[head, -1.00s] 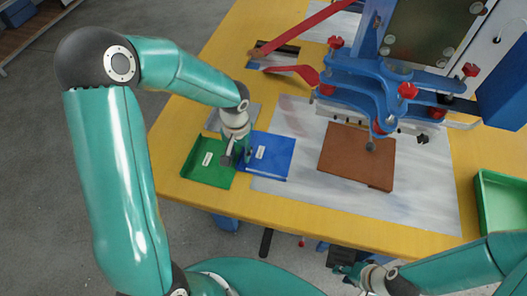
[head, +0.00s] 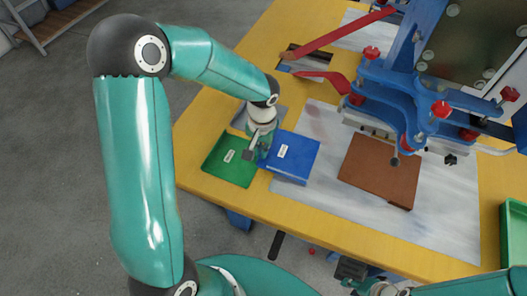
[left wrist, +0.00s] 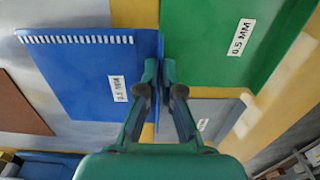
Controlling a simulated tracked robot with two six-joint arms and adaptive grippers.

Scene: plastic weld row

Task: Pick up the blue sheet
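The blue sheet (head: 294,153) lies in or on a blue tray at the table's front left, labelled 0.5 MM; the boundary between sheet and tray is hard to tell. It fills the left of the left wrist view (left wrist: 85,72). My left gripper (head: 256,160) points down at its left edge, by the green tray (head: 228,158). In the left wrist view the fingertips (left wrist: 160,72) are close together, on either side of the blue edge, with a narrow gap; whether they grip it is unclear. My right gripper (head: 352,272) is low at the bottom edge, its fingers unclear.
A grey tray (left wrist: 208,112) is behind the green tray. A brown sheet (head: 380,170) lies on the pale mat (head: 330,205) below a blue press (head: 400,95) with red knobs. Another green tray (head: 514,235) is at the right. Red lever handles (head: 340,42) stand at the back.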

